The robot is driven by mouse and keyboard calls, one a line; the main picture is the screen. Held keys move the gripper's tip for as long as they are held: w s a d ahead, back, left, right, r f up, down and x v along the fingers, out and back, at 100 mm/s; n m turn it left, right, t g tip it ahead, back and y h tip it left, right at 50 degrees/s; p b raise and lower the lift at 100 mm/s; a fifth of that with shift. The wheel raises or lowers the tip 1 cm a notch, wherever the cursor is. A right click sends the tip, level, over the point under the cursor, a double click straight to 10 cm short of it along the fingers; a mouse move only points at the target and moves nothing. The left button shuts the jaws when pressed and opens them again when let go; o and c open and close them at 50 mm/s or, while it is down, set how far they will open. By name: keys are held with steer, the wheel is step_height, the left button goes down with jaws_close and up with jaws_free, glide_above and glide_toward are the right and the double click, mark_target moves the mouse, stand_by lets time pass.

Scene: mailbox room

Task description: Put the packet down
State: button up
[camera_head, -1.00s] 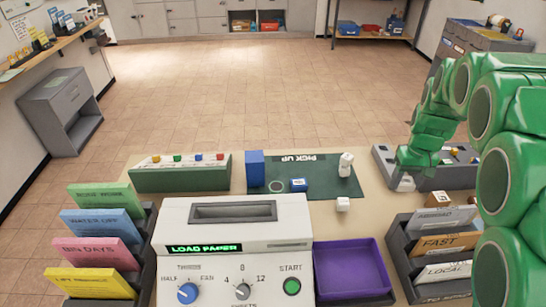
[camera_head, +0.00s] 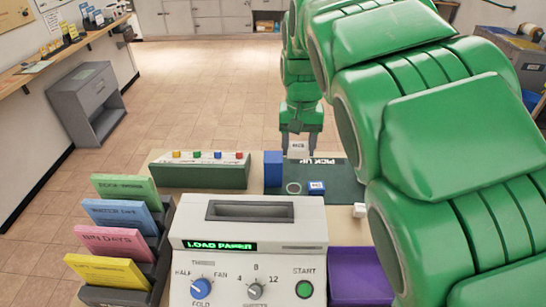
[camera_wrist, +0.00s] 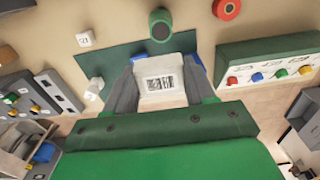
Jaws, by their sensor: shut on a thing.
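The packet is a white piece with a black barcode label (camera_wrist: 162,84), held between the two grey fingers of my gripper (camera_wrist: 165,92) in the wrist view. In the head view my gripper (camera_head: 300,143) points down with the white packet (camera_head: 298,149) at its tips. It appears above the back edge of the dark green PICK UP mat (camera_head: 340,190); the exact height is hard to tell. The mat also shows behind the packet in the wrist view (camera_wrist: 115,62). The packet partly hides a blue thing there.
A button panel (camera_head: 200,173) is left. A white cube (camera_head: 359,210) lies in front of the mat. My arm hides the right side.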

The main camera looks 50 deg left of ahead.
steer(key=s+a+r, duration=0.1)
steer(key=s+a, duration=0.1)
steer(key=s, duration=0.1)
glide_above(273, 158)
steer(key=shift+d+f, duration=0.15)
steer(key=shift+f, duration=4.5)
steer(key=shift+a+f, duration=0.2)
steer(key=shift+f, duration=0.1)
steer(key=shift+w+f, duration=0.1)
steer(key=shift+f, duration=1.4)
steer(key=shift+f, duration=0.1)
steer(key=o, duration=1)
steer(key=shift+o, duration=0.2)
